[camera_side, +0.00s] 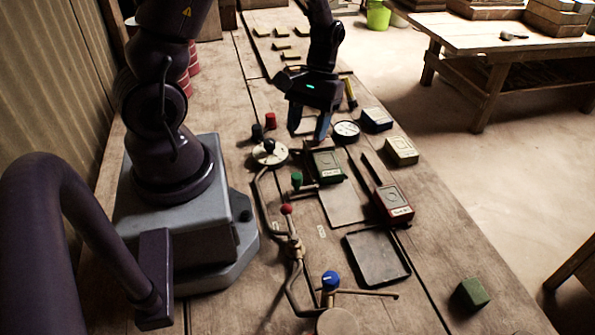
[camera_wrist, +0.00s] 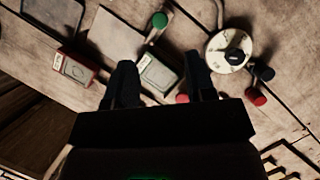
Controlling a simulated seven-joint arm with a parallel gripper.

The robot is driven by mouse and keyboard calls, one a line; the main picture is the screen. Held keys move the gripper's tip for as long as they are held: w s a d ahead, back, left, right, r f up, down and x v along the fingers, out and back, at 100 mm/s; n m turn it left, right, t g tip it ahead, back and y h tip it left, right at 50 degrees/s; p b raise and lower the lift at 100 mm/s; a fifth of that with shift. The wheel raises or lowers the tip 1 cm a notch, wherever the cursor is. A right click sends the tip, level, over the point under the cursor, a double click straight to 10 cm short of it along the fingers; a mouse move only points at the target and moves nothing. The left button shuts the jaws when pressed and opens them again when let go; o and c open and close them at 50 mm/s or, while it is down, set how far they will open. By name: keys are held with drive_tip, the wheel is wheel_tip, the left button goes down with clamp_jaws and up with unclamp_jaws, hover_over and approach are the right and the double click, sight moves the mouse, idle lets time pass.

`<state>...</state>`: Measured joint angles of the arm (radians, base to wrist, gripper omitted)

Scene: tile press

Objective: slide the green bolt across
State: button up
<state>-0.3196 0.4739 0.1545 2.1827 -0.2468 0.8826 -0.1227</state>
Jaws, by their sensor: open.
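The green bolt shows as a green knob (camera_side: 296,179) on a short rod beside a green-edged box (camera_side: 325,164). In the wrist view the green knob (camera_wrist: 160,19) is near the top, and the box (camera_wrist: 160,72) appears between my fingers. My gripper (camera_side: 309,128) is open and empty, pointing down on the far side of the box; the knob is on the box's near left. In the wrist view my gripper (camera_wrist: 161,78) has its fingers apart. I cannot tell whether a finger touches the box.
A red-edged box (camera_side: 393,204) stands to the right, with a dark tray (camera_side: 378,257) nearer. A round dial with a black knob (camera_side: 269,152) is at left. A red-knobbed lever (camera_side: 287,209) and a blue knob (camera_side: 330,281) stand in front. A gauge (camera_side: 346,130) is right of my gripper.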

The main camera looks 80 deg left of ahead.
sight(297, 175)
drive_tip(key=x, duration=1)
drive_tip(key=shift+s+d+f, duration=0.1)
drive_tip(key=shift+f, duration=0.1)
